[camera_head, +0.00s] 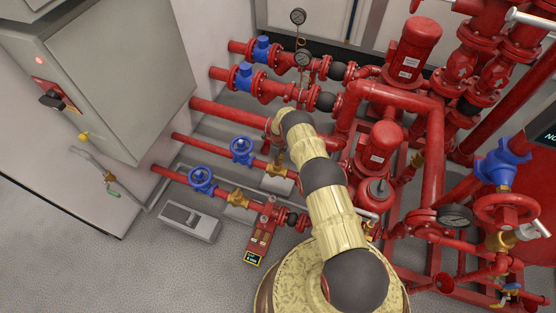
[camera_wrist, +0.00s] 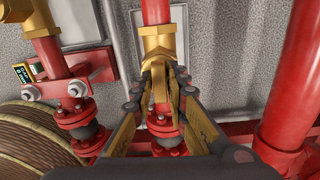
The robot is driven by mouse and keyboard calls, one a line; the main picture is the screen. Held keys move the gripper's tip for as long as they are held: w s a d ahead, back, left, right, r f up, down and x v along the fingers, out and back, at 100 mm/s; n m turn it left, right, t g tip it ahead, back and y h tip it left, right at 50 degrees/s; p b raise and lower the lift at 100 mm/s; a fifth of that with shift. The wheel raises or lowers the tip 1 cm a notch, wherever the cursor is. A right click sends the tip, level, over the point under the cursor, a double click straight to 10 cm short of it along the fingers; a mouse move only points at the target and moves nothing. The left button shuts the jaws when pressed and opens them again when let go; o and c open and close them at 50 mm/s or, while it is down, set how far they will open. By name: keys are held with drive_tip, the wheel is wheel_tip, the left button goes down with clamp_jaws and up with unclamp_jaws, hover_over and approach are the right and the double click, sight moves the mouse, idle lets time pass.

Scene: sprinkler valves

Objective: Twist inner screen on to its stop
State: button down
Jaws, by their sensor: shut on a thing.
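A brass strainer body (camera_wrist: 158,38) sits on a red pipe in the upper middle of the wrist view. My gripper (camera_wrist: 162,78) has its two fingers closed around a brass part, the inner screen (camera_wrist: 160,92), just below that body. The fingers cover its sides, so its thread and seating cannot be seen. In the head view the brass strainer (camera_head: 277,166) shows just below my wrist on the inner pipe. My fingers are hard to make out there. A second brass strainer (camera_head: 240,197) is on the outer pipe, and also shows at upper left of the wrist view (camera_wrist: 35,18).
Blue valves (camera_head: 241,150) (camera_head: 202,180) are on the pipes to the left. A thick red pipe (camera_wrist: 293,80) rises right of my gripper. Red pumps (camera_head: 380,147) crowd the right; grey floor is open at lower left.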

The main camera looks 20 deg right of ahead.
drive_tip(key=shift+f, duration=0.2)
drive_tip(key=m, duration=0.3)
idle(0.4)
drive_tip(key=shift+m, duration=1.7)
drive_tip(key=m, duration=0.3)
